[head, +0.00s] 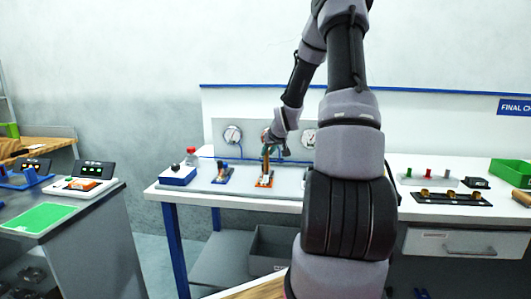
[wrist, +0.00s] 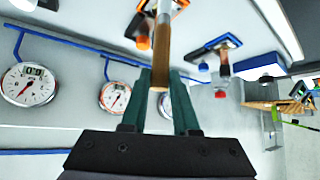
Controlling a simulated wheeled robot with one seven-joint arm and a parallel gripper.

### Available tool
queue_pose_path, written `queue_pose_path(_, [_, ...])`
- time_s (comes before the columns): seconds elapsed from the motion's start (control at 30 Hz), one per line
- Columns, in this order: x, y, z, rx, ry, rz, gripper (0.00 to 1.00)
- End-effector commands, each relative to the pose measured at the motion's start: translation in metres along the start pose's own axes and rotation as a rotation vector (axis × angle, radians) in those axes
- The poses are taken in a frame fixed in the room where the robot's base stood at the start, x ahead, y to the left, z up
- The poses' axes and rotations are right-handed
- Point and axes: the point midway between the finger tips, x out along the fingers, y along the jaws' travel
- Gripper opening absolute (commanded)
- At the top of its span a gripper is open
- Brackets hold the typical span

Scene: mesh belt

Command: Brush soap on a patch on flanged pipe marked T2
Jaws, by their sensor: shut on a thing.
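My gripper (head: 272,146) is shut on a slim brown wooden handle (wrist: 161,65), which looks like the soap brush. In the wrist view my gripper's green fingers (wrist: 160,85) sit on both sides of the handle. In the head view the handle (head: 265,160) points down over an orange-edged fixture (head: 264,183) on the bench. Whether its lower end touches anything cannot be told. No T2 mark is readable, and I cannot pick out the flanged pipe or its patch for certain.
A blue fixture (head: 222,178) and a blue box (head: 178,176) stand left on the white bench (head: 160,192). Round gauges (head: 233,135) line the back panel. A dark rack (head: 450,197) and green bin (head: 510,172) are at right. A separate counter (head: 95,212) is at left.

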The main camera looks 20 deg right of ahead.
Motion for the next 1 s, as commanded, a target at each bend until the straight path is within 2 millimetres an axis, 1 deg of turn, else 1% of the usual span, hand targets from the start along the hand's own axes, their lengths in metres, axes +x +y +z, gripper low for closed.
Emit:
queue_pose_path(0.8, [0.009,-0.021,-0.008,-0.001,0.002,-0.001,0.00])
queue_pose_path(1.0, [0.008,-0.017,-0.007,0.001,0.001,0.001,0.00])
